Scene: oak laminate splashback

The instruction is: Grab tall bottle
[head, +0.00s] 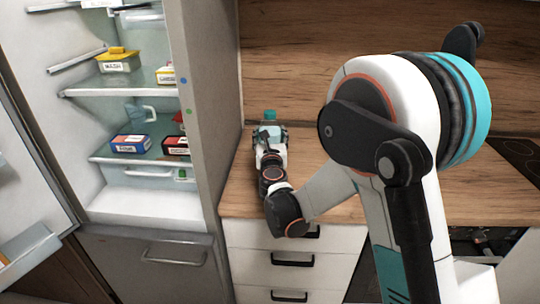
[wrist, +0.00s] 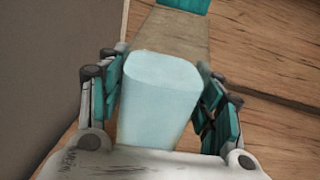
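The tall bottle (wrist: 160,95) has a pale blue lower part, a clearer, brownish-looking upper part and a teal cap. In the wrist view it fills most of the space between my fingers, its cap cut off by the top edge. In the head view its teal cap (head: 270,115) shows above my gripper, which hides most of its body. My gripper (wrist: 158,75) is open around the bottle, one finger on each side. The finger pads are very close to its sides; I cannot tell whether they touch it. The bottle stands on the wooden counter.
The wooden counter (head: 340,205) has drawers below and an oak splashback (head: 300,70) behind. An open fridge (head: 206,120) stands close on the left, with boxes and a jug (head: 140,112) on its shelves. A dark hob (head: 520,155) is at far right.

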